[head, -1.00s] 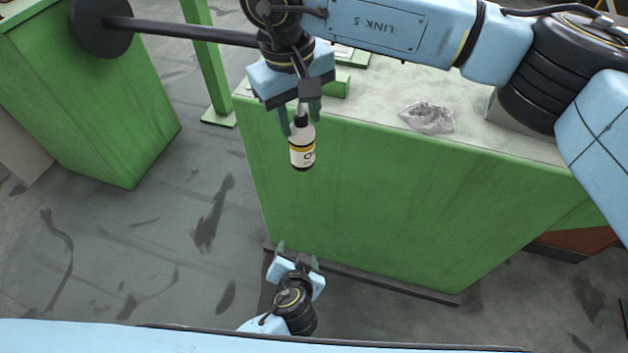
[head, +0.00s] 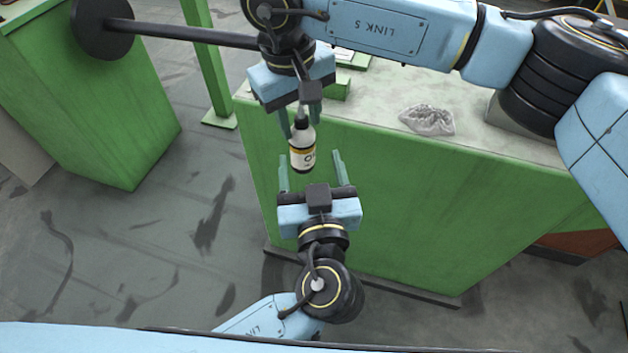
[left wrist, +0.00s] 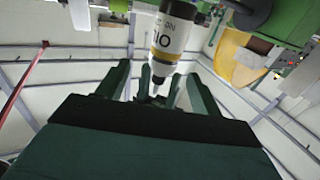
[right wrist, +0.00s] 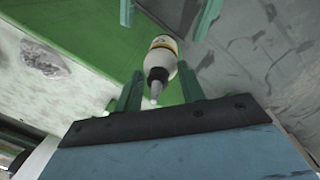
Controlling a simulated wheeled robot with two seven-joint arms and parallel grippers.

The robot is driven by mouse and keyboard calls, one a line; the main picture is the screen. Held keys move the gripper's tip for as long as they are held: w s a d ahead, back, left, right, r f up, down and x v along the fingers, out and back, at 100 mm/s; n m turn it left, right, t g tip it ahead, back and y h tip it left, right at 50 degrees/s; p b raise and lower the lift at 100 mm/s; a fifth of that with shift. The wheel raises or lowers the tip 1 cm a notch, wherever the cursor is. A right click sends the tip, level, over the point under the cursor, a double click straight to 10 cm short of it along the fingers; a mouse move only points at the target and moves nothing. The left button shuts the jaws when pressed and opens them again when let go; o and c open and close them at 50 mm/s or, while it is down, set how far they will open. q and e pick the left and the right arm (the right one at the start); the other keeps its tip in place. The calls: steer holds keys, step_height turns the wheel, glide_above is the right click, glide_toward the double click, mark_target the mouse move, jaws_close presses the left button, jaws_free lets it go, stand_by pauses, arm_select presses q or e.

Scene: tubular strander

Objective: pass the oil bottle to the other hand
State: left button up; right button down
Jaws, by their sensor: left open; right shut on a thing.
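The oil bottle (head: 302,154) is small and white, with a black cap and a yellow-banded label. It hangs below my right gripper (head: 301,122), cap up, in front of the green bench side. My right gripper is shut on its cap end; in the right wrist view the bottle (right wrist: 161,62) shows between the fingers. My left gripper (head: 311,163) is open and empty, fingers pointing up toward the bottle from below, one on each side in the head view. In the left wrist view the bottle (left wrist: 172,40) is beyond the fingers. Whether they touch it is unclear.
A green bench (head: 420,200) with a pale top stands behind the grippers. A crumpled clear bag or cloth (head: 428,120) lies on it. A green cabinet (head: 85,95) and a dark rod with a disc (head: 101,27) are at left. The floor at left is free.

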mark_target(305, 131)
arm_select(q)
steer(key=x, duration=0.8)
steer(key=shift+w, duration=0.25)
steer(key=c, duration=1.1)
arm_select(e)
steer(key=shift+a, duration=0.1)
arm_select(q)
steer(key=shift+d, duration=0.1)
steer(key=shift+c, duration=0.3)
arm_select(e)
steer(key=c, duration=0.9)
jaws_free()
steer(key=shift+o, duration=0.7)
